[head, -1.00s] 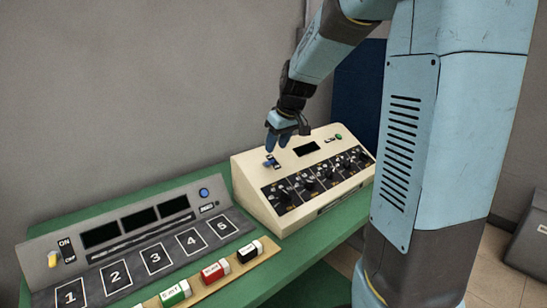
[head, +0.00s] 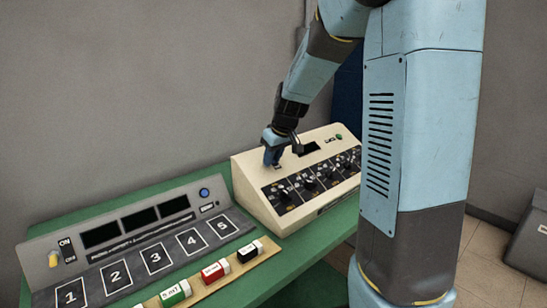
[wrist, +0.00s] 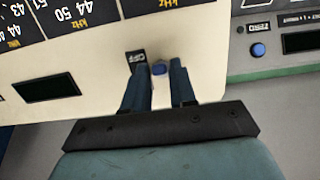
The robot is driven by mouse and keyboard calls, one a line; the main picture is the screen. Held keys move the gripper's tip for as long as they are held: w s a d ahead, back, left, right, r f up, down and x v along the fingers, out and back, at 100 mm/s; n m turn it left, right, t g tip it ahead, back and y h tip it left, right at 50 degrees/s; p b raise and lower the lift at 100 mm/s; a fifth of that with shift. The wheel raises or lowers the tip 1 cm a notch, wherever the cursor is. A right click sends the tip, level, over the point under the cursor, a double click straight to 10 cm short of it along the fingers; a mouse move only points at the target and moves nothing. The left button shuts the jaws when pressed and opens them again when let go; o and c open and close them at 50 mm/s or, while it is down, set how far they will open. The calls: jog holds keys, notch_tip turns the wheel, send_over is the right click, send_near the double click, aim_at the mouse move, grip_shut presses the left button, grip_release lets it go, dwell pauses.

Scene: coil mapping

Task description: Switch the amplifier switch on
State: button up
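The cream sloped unit (head: 252,196), which I take to be the amplifier, stands on the green table. Its small blue switch (wrist: 158,68) shows in the wrist view, beside a dark label reading OFF (wrist: 136,57). My gripper (head: 272,161) is low over the unit's upper left, pointing down. In the wrist view my gripper (wrist: 157,66) has its two fingers apart, one on each side of the switch, with gaps between. Whether the fingertips touch the panel cannot be told. In the head view the fingers hide the switch, and its position cannot be told.
The cream unit also has a dark display (head: 309,149), several black knobs and a green button (head: 339,137). A grey console (head: 140,224) with an ON/OFF switch (head: 54,259) stands to the left. A rack of coloured coils (head: 213,272) lies in front. A wall stands behind.

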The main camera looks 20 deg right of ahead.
grip_shut()
jog(key=shift+d, duration=0.15)
jog(key=shift+w+a, duration=0.1)
jog(key=shift+a, duration=0.1)
jog(key=shift+w+a+r+g+h, duration=0.1)
jog(key=shift+w+r+g+h, duration=0.25)
jog(key=shift+g, duration=0.35)
jog(key=g, duration=0.1)
jog(key=w+g+h, duration=0.1)
jog(key=g, duration=0.1)
jog(key=shift+w+a+r+h, duration=0.15)
jog(key=shift+w+a+h, duration=0.05)
jog(key=shift+a+h, duration=0.05)
jog(key=shift+w+a+g+h, duration=0.2)
jog(key=shift+w+g+h, duration=0.3)
jog(key=shift+g, duration=0.65)
jog(key=shift+w+a+g+h, duration=0.2)
jog(key=shift+w+g+h, duration=0.25)
jog(key=shift+g, duration=0.7)
